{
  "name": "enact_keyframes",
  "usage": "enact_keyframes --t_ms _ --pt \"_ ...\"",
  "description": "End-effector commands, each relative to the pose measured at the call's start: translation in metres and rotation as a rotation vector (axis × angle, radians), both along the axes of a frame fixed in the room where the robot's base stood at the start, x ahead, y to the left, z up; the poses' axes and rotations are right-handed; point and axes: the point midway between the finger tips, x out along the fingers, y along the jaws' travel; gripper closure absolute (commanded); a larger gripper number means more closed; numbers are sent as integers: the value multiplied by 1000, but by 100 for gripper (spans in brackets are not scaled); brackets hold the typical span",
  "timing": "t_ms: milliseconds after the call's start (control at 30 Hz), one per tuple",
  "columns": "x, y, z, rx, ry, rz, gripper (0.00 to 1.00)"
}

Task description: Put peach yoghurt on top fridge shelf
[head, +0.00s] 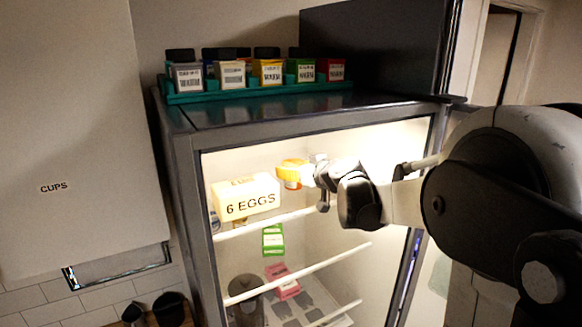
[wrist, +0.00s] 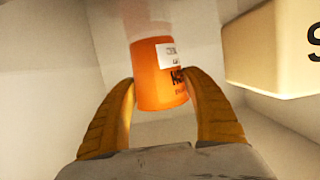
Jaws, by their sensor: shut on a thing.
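The peach yoghurt is an orange pot with a white label (head: 291,172), inside the open fridge at the level of the top shelf (head: 270,223). My gripper (head: 316,174) reaches in from the right and is shut on the pot. In the wrist view the orange pot (wrist: 160,75) sits between the two yellow-brown fingers (wrist: 162,108). Whether the pot's base touches the shelf cannot be told.
A box marked 6 EGGS (head: 245,197) stands on the top shelf just left of the pot; its corner also shows in the wrist view (wrist: 270,50). Green (head: 272,239) and pink (head: 283,281) packs are lower down. The open fridge door is at right.

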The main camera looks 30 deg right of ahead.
Motion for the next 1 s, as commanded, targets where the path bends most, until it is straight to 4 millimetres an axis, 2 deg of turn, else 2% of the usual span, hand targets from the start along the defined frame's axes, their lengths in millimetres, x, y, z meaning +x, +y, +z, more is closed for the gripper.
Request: enact_keyframes --t_ms 367,400,467,867,1000 --pt "0 0 -5 0 0 0 78" --pt "0 0 -5 0 0 0 37" --pt "0 0 -5 0 0 0 19" --pt "0 0 2 0 0 0 19" --pt "-22 -2 5 -1 0 -3 19"
